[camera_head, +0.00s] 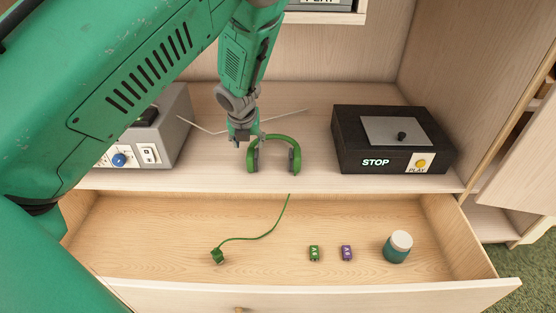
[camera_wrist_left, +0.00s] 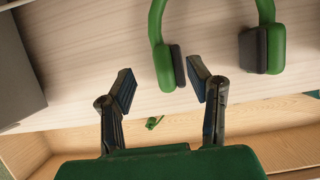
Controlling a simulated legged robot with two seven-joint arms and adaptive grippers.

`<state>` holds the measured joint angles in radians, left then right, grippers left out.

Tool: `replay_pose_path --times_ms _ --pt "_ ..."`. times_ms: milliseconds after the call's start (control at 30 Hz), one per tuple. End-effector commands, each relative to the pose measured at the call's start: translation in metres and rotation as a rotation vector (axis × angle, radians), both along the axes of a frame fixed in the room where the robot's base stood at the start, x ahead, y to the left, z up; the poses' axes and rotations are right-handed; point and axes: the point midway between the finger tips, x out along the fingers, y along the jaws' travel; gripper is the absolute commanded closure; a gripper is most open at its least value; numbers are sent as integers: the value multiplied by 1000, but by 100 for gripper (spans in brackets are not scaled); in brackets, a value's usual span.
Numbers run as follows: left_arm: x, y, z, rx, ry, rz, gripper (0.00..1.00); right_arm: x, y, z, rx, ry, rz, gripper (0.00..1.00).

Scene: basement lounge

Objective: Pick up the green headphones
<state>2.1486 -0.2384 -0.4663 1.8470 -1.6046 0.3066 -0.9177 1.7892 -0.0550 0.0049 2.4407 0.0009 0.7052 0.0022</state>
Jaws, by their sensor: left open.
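In the left wrist view the headphones (camera_wrist_left: 156,25) are at the top, one ear cup (camera_wrist_left: 170,67) just beyond the fingertips and the other further right. My left gripper (camera_head: 243,136) is beside the left ear cup in the head view. In the left wrist view the left gripper (camera_wrist_left: 160,85) is open, with nothing held between its fingers. Whether a finger touches the ear cup I cannot tell. My right gripper is not in view.
A black box (camera_head: 350,140) marked STOP and PLAY stands right of the headphones. A grey device (camera_head: 178,130) stands left.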

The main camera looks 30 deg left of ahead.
Motion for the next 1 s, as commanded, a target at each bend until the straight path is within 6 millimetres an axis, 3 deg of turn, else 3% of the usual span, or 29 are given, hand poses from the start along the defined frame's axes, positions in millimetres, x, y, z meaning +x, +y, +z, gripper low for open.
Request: replay_pose_path --times_ms 33,267,533,867,900,1000 --pt "2 1 -9 -1 -1 1 54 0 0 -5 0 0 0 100" --pt "8 4 -23 -2 -1 2 54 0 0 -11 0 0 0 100" --pt "23 9 -60 -3 0 3 54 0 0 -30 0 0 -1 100" --pt "26 11 -65 -2 -1 2 54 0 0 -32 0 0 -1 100" --pt "26 11 -65 -2 -1 2 61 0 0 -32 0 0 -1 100" --pt "26 11 -65 -2 -1 2 96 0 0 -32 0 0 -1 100"
